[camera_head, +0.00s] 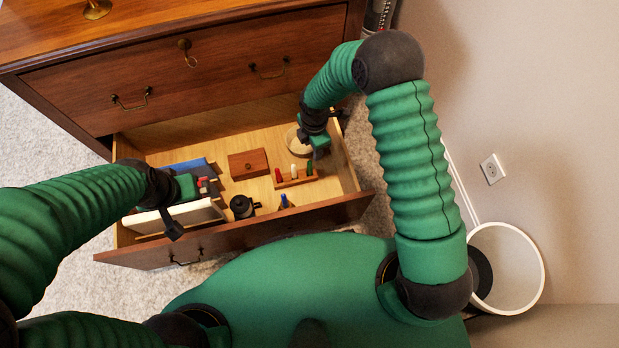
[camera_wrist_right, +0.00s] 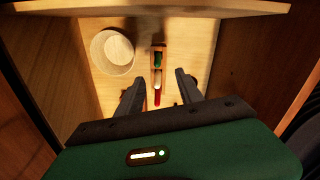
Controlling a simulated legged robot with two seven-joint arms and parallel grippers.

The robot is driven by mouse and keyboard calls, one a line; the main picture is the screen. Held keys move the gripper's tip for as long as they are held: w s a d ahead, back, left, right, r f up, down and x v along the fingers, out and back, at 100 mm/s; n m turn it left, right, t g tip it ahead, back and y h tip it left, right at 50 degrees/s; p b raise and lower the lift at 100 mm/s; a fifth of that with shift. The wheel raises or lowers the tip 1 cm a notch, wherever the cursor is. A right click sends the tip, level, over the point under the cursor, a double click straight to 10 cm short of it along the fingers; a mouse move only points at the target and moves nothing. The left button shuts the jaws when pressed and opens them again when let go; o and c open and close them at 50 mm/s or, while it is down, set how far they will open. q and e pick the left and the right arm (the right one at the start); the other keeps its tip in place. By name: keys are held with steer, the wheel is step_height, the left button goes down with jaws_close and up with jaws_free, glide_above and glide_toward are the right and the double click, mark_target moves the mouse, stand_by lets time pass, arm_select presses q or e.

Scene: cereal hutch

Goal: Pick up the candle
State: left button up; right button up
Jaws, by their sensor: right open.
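Small candle-like pieces stand in a wooden holder (camera_head: 296,182) in the open drawer: a red one (camera_head: 278,175), a white one (camera_head: 293,171) and a green one (camera_head: 309,168). I cannot tell which is the candle meant. In the right wrist view the red (camera_wrist_right: 157,98), white (camera_wrist_right: 157,78) and green (camera_wrist_right: 158,59) pieces line up between the fingers. My right gripper (camera_head: 318,147) is open and empty above the drawer, pointing down towards the holder. My left gripper (camera_head: 184,212) is over the drawer's left part; its fingers are unclear.
The drawer (camera_head: 335,212) also holds a round pale bowl (camera_wrist_right: 113,52), a wooden box (camera_head: 248,164), a dark pot-like object (camera_head: 241,206), a small blue object (camera_head: 285,201) and books (camera_head: 184,216). A white bin (camera_head: 537,262) stands at right.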

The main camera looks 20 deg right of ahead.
step_height(320, 180, down, 12)
steer(key=b, duration=0.5)
steer(key=shift+w+a+b, duration=0.1)
steer(key=shift+w+b, duration=0.05)
steer(key=shift+b, duration=0.2)
steer(key=f+b, duration=0.4)
steer(key=f, duration=0.1)
steer(key=shift+w+a+f+b, duration=0.2)
steer(key=shift+w+a+b, duration=0.1)
steer(key=shift+r, duration=0.2)
jaws_close()
